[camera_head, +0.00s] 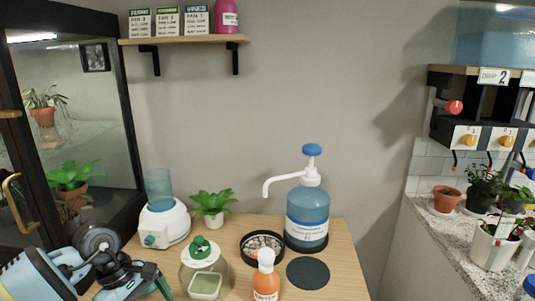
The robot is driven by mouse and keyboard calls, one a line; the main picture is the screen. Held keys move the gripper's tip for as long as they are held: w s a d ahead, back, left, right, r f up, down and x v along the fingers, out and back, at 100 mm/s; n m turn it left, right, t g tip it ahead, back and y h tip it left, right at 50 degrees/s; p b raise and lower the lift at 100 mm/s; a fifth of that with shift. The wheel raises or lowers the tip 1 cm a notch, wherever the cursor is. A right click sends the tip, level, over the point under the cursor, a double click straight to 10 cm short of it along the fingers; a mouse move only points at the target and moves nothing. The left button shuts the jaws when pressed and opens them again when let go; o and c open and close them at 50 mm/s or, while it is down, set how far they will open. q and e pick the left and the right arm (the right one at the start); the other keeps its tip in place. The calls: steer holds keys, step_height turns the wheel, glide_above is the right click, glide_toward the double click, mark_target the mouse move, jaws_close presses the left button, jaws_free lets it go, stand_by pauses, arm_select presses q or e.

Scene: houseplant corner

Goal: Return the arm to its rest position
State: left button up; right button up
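My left arm (40,275) comes in at the bottom left, with a pale blue shell and dark joints. Its gripper end (148,283) is low, beside the left front of the wooden table (340,270). It is partly hidden by the arm and cut by the frame's lower edge, so its opening does not show clearly. I see nothing held in it. My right gripper is not in view.
A glass cabinet (85,120) borders the left.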

arm_select(q)
steer(key=s+d+r+n+t+h+p, duration=0.15)
steer(key=s+d+n+t+h, duration=0.25)
steer(key=s+d+n+h, duration=0.45)
steer(key=s+d+n+t+h+p, duration=0.35)
steer(key=d+n+h, duration=0.25)
steer(key=d+n, duration=0.5)
steer(key=s+a+f+n+t+y+p, duration=0.1)
steer(key=s+a+f+n+t+y, duration=0.4)
steer(key=n, duration=0.8)
steer(key=s+a+f+n+t+y+p, duration=0.1)
steer(key=s+a+f+n+t+y, duration=0.2)
steer(key=n+y, duration=0.7)
steer(key=s+a+f+n+g, duration=0.3)
steer(key=s+f+n, duration=0.2)
steer(key=s+n, duration=0.2)
steer(key=s+a+f+n+g+y+p, duration=0.1)
steer(key=s+a+f+n+g, duration=0.2)
steer(key=s+n, duration=0.4)
steer(key=shift+s+f, duration=0.9)
steer(key=shift+s, duration=0.25)
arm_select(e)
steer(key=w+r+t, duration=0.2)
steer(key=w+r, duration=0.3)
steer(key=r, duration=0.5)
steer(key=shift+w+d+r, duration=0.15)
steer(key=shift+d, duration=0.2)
